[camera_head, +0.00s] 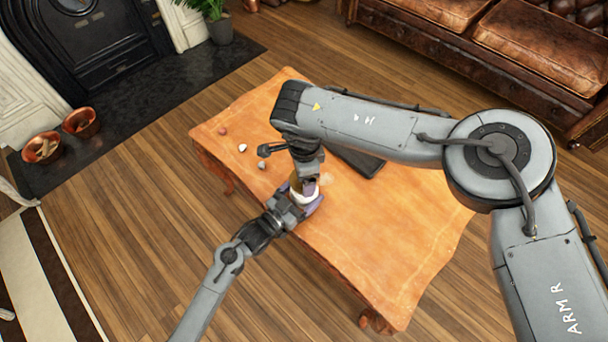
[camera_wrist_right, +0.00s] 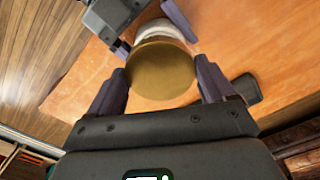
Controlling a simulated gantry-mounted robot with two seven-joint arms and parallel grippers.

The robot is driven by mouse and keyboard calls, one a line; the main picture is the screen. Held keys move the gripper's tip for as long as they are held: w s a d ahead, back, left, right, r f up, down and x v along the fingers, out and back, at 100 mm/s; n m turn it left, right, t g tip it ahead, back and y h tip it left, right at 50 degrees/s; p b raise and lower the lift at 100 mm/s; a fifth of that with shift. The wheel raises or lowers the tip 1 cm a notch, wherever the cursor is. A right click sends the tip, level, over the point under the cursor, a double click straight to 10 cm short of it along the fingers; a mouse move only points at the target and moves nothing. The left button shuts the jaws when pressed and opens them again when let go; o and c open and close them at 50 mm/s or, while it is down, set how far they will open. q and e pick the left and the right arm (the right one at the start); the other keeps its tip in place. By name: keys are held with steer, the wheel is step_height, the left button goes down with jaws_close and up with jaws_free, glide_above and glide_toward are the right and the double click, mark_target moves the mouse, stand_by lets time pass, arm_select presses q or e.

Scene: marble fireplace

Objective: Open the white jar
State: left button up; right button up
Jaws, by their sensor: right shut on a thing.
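The white jar (camera_head: 299,194) stands near the table's front left edge, mostly hidden by my grippers. Its round gold-brown lid (camera_wrist_right: 162,69) fills the middle of the right wrist view, with the white body (camera_wrist_right: 166,28) showing behind it. My right gripper (camera_wrist_right: 165,80) comes from above and is shut on the lid, one purple finger on each side. My left gripper (camera_head: 305,199) reaches in from the front left, its purple fingers on either side of the white body. Whether they press on it is unclear. I cannot tell whether lid and body are apart.
The jar is on an orange wooden table (camera_head: 390,250). A black flat object (camera_head: 356,160) lies behind my right arm. Several small pebble-like things (camera_head: 242,148) lie at the table's left. The front right of the table is clear. A leather sofa (camera_head: 535,45) stands behind.

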steer(key=shift+r, duration=1.6)
arm_select(q)
steer(key=o, duration=1.9)
steer(key=shift+c, duration=0.2)
